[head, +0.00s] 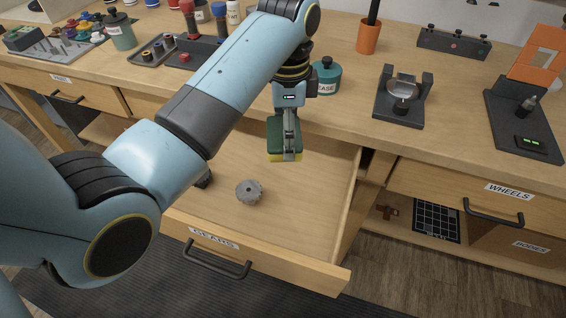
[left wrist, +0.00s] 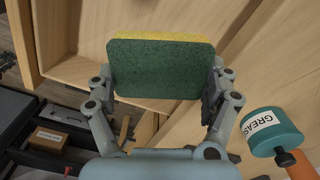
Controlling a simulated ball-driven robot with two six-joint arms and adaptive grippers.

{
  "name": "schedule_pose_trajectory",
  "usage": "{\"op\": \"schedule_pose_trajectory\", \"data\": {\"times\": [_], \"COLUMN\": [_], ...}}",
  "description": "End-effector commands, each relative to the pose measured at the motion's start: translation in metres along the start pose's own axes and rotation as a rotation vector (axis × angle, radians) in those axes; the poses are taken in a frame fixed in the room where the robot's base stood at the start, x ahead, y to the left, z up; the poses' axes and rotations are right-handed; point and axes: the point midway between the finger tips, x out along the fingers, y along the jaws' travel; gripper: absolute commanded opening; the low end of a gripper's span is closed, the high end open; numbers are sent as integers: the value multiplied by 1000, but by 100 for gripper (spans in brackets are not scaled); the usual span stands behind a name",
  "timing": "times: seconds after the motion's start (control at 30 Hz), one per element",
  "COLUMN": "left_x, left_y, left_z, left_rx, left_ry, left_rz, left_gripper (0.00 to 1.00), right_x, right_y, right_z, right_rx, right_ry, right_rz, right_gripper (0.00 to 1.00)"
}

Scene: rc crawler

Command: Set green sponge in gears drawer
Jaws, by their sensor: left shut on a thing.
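The sponge (head: 275,140) is green with a yellow layer. It also shows in the left wrist view (left wrist: 160,70), with the yellow layer along its top edge. My left gripper (head: 288,148) is shut on the sponge, one finger at each side, and holds it above the gears drawer. The gears drawer (head: 325,277) is pulled open, with a GEARS label and a dark handle on its front. A grey gear (head: 249,192) lies on the drawer floor, left of the sponge in the head view. My right gripper is in neither view.
The teal grease pot (head: 327,78) stands on the bench behind the gripper. A dark cradle stand (head: 402,98) is to its right. The wheels drawer (head: 455,205) is shut. The drawer floor right of the gear looks clear. My left arm hides part of the drawer's left side.

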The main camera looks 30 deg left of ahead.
Motion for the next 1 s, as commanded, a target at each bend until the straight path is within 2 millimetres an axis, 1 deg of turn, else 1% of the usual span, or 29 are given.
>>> {"op": "schedule_pose_trajectory", "data": {"times": [0.03, 0.1, 0.2, 0.33, 0.4, 0.5, 0.57, 0.7, 0.77, 0.83, 1.0], "left_x": [17, 39, 68, 96, 106, 113, 120, 143, 150, 153, 153], "left_y": [1, 2, 1, 0, 0, 0, 0, 0, 0, 0, 0], "left_z": [1, 2, 2, 1, 1, 1, 1, 1, 1, 1, 1], "left_rx": [0, 0, 0, 0, 0, 0, 0, 0, 0, 0, 0], "left_ry": [-5, -5, -4, -2, -1, -1, -1, -2, -2, -1, -1], "left_rz": [6, 7, 5, 3, 2, 1, 2, 2, 3, 1, 1], "left_gripper": [50, 50, 50, 50, 50, 50, 50, 50, 50, 50, 50], "right_x": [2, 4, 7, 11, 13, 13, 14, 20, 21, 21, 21], "right_y": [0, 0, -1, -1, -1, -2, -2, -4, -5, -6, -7], "right_z": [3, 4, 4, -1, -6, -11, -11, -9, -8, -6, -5], "right_rx": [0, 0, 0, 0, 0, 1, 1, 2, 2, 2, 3], "right_ry": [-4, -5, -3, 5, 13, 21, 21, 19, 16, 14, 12], "right_rz": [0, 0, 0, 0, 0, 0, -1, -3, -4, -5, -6], "right_gripper": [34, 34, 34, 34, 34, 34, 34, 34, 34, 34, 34]}}
